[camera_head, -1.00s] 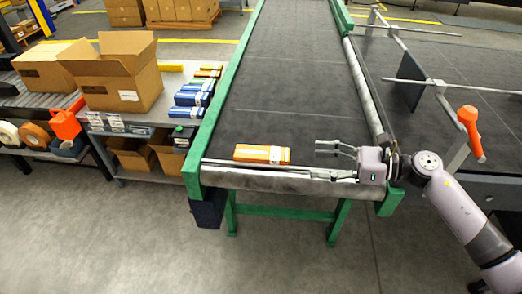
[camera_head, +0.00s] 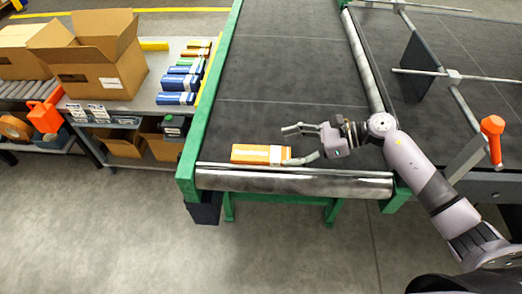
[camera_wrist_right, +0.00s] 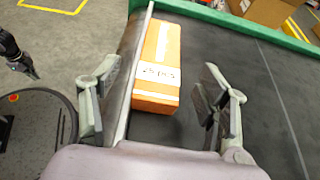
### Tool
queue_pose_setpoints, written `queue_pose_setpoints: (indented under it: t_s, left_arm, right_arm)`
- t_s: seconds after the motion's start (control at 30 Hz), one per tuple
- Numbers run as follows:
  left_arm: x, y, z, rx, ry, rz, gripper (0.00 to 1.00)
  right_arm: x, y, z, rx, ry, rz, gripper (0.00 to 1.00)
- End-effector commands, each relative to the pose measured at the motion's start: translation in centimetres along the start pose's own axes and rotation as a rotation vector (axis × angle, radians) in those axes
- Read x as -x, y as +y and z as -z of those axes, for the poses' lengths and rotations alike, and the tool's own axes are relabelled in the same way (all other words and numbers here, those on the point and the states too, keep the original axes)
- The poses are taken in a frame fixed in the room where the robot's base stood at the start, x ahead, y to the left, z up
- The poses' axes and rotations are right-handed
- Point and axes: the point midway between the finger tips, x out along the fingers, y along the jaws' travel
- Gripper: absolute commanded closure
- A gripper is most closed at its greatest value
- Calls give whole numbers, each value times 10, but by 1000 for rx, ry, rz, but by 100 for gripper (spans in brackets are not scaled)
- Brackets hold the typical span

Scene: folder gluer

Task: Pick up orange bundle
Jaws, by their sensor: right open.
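The orange bundle (camera_head: 257,154) lies flat near the front end of the dark conveyor belt (camera_head: 275,80), just behind the metal end roller. A white band runs along it and a white label is on its near end. My right gripper (camera_head: 301,144) is open at the bundle's right end. In the right wrist view the orange bundle (camera_wrist_right: 158,75) lies ahead of and between the spread fingers of the right gripper (camera_wrist_right: 163,105), closer to the left finger. My left gripper is not seen in the head view; a dark gripper-like part shows at the left of the wrist view.
Green rails (camera_head: 208,110) edge the belt. An orange-knobbed bar (camera_head: 492,135) stands right of my arm. The belt behind the bundle is clear.

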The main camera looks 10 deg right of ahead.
Motion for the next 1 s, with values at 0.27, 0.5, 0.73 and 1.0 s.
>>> queue_pose_setpoints:
  t_s: [0.27, 0.5, 0.73, 1.0]
  left_arm:
    - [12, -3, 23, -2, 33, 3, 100]
    - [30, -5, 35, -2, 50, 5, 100]
    - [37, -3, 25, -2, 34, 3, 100]
    - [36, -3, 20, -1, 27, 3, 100]
  right_arm:
    - [-33, 0, -1, -1, -1, 0, 31]
    - [-57, -1, -6, -3, -4, -1, 31]
    - [-84, -2, -2, -2, 0, 1, 31]
    - [-86, -2, -1, -1, 1, 1, 32]
